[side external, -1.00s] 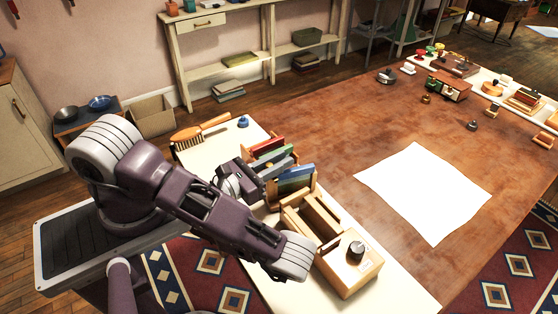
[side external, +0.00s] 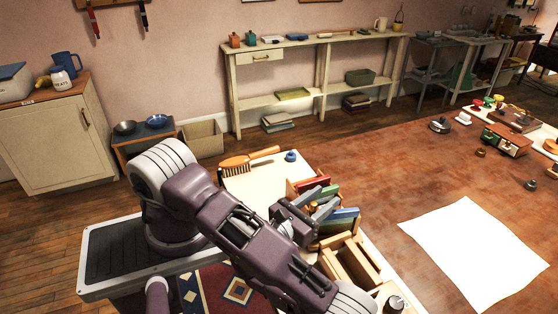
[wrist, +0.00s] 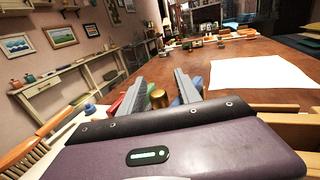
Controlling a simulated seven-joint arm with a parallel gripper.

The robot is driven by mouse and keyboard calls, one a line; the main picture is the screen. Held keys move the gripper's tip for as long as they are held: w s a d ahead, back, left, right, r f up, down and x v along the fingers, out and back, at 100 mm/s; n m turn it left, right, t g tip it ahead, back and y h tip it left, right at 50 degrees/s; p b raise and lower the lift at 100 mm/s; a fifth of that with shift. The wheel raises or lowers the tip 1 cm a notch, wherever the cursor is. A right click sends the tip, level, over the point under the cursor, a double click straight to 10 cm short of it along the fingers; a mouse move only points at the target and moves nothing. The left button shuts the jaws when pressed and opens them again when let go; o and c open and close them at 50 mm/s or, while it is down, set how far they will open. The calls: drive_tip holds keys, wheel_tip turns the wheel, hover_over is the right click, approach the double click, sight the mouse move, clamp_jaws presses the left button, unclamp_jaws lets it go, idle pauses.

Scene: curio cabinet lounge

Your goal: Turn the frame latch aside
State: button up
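My gripper (wrist: 159,78) points away from the wrist camera, its two grey fingers spread apart. A short brass cylinder (wrist: 159,97) shows between them in the wrist view, with space visible on either side; I cannot tell whether it is the frame latch. In the side view, my gripper (side external: 322,210) is at a wooden rack (side external: 312,247) holding upright red (side external: 313,182), green (side external: 329,192) and blue (side external: 338,215) pieces. The fingers reach in among these pieces. Red and blue pieces also show beside the fingers in the wrist view. My gripper's body hides the rack's lower part there.

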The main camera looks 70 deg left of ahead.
sight(313, 209)
drive_tip(key=n+g+y, duration=0.1)
drive_tip(key=n+y, duration=0.1)
drive_tip(key=n+g+y, duration=0.2)
drive_tip(key=a+n+g+y, duration=0.1)
drive_tip(key=n+g+y, duration=0.1)
drive_tip(key=y, duration=0.1)
drive_tip(key=shift+s+a, duration=0.1)
drive_tip(key=shift+s, duration=0.2)
drive_tip(key=v, duration=0.7)
drive_tip(key=shift+a+f, duration=0.1)
drive_tip(key=s+a+r+n+g+h, duration=0.1)
drive_tip(key=s+r+n+g+h, duration=0.1)
drive_tip(key=s+r+n+g, duration=0.45)
drive_tip(key=s+a+r+n+g+h, duration=0.2)
drive_tip(key=s+r+n+g, duration=0.1)
drive_tip(key=r+n+g, duration=0.65)
drive_tip(key=s+d+r+n+t+h, duration=0.2)
drive_tip(key=d+r+n+t+h, duration=0.4)
drive_tip(key=r+n+t+h, duration=0.2)
drive_tip(key=shift+s+d+r+n+t+h, duration=0.3)
drive_tip(key=shift+n+t+h, duration=0.2)
drive_tip(key=shift+n, duration=0.4)
